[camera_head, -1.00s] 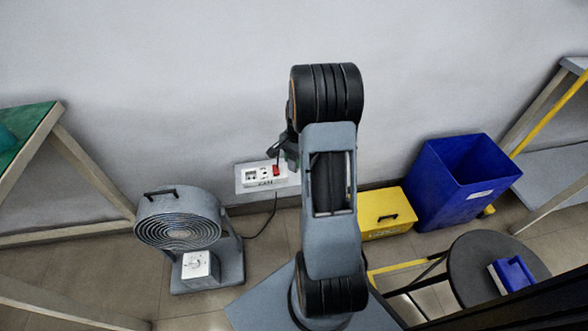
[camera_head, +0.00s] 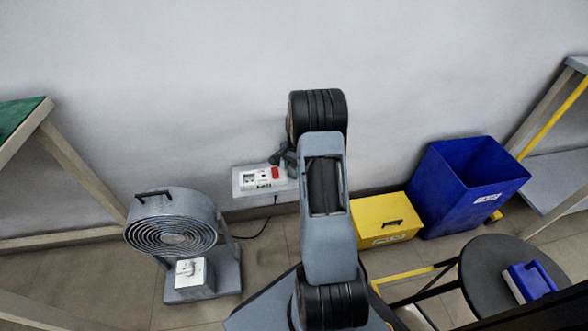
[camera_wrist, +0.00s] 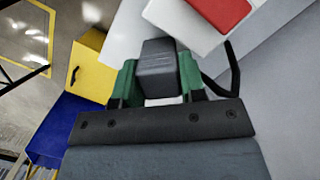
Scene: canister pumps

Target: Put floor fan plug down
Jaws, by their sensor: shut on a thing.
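The floor fan plug (camera_wrist: 158,68) is a dark grey block in the wrist view. It sits between the green-lined fingers of my gripper (camera_wrist: 155,82), which is shut on it. A black cable (camera_wrist: 226,75) loops at the right of the fingers. In the head view my gripper (camera_head: 284,157) is partly hidden by my arm, close to the wall and beside the white socket box (camera_head: 257,180). The plug cannot be made out there. The grey floor fan (camera_head: 177,243) stands at the left, with cord (camera_head: 255,235) on the floor beside it.
A yellow box (camera_head: 385,220) and blue bin (camera_head: 465,190) stand right of my arm. A round dark stool (camera_head: 480,270) holds a blue item. A green-topped table (camera_head: 20,125) is left.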

